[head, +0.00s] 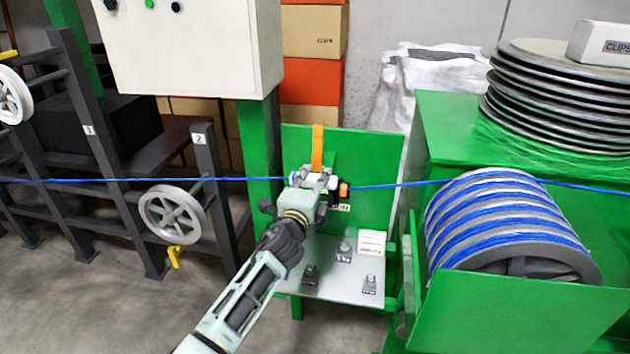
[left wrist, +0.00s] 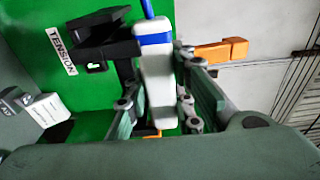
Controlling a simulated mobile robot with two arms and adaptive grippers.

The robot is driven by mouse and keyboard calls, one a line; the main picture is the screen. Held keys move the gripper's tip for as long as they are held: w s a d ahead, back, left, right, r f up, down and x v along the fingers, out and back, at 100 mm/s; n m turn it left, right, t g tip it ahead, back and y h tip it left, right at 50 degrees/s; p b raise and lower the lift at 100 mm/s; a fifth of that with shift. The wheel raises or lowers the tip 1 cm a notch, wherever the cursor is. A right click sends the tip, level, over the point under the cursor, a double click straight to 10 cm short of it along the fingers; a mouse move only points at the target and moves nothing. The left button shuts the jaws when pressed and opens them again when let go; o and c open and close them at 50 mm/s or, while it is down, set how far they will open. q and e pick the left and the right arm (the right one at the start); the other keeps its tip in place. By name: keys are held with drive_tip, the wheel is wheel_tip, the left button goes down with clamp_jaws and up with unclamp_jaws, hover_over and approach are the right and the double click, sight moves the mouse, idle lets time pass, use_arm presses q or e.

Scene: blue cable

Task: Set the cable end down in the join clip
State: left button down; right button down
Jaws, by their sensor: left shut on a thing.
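My left gripper (head: 313,180) is at the green panel in the head view; its fingers also show in the left wrist view (left wrist: 160,105). It is shut on the cable end (left wrist: 155,85), a white block with a blue band. The blue cable (head: 400,185) runs nearly level to both sides of the gripper in the head view. A black clip (left wrist: 100,45) labelled TENSION is beside the held block in the left wrist view. Which fitting is the join clip I cannot tell; the small labels are unreadable in the head view. My right gripper is not in view.
An orange lever (head: 318,148) stands upright behind the gripper. A grey plate (head: 325,285) below carries several small fittings and a white box (head: 372,243). A cable drum (head: 505,225) is at right, a grey wheel (head: 172,212) at left. A control box (head: 190,45) hangs above.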

use_arm(q)
drive_tip(key=shift+f, duration=0.2)
drive_tip(key=shift+f+b, duration=0.4)
drive_tip(key=shift+b, duration=0.15)
drive_tip(key=shift+f+b, duration=0.4)
drive_tip(key=shift+f, duration=0.05)
idle(0.6)
drive_tip(key=c, duration=1.4)
unclamp_jaws()
drive_tip(key=shift+c, duration=0.2)
drive_tip(key=shift+s+a, duration=0.1)
